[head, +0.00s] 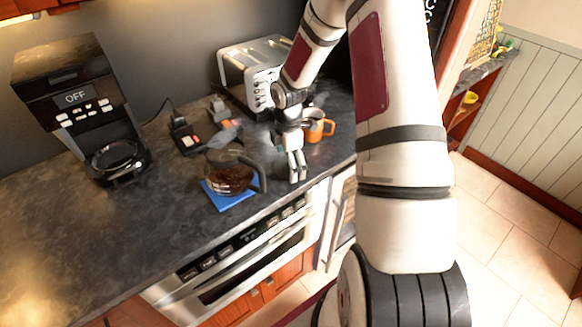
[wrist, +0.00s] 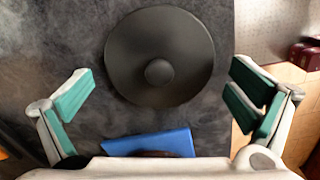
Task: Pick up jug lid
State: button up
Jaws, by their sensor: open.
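The jug lid (wrist: 160,55), a dark round disc with a small knob in the middle, lies in the upper middle of the wrist view over the dark countertop. I cannot make it out in the head view. My gripper (head: 297,179) points down over the counter, just right of the glass jug (head: 229,178). In the wrist view my gripper (wrist: 160,99) is open and empty, its green-padded fingers wide apart at either side of the lid, not touching it. The jug holds dark contents and stands on a blue mat (wrist: 150,143), which shows below the lid.
An orange mug (head: 316,128) stands close behind my gripper, with a toaster (head: 259,77) farther back. A coffee machine (head: 75,98) stands at the left. Small dark items (head: 186,134) lie behind the jug. The counter's front edge is close to my gripper; the left counter is clear.

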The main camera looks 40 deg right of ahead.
jog(key=shift+c, duration=0.6)
jog(key=c, duration=0.9)
jog(key=shift+s, duration=0.1)
jog(key=shift+c, duration=0.8)
jog(key=shift+f, duration=0.1)
jog(key=shift+c, duration=0.3)
jog(key=shift+c, duration=0.2)
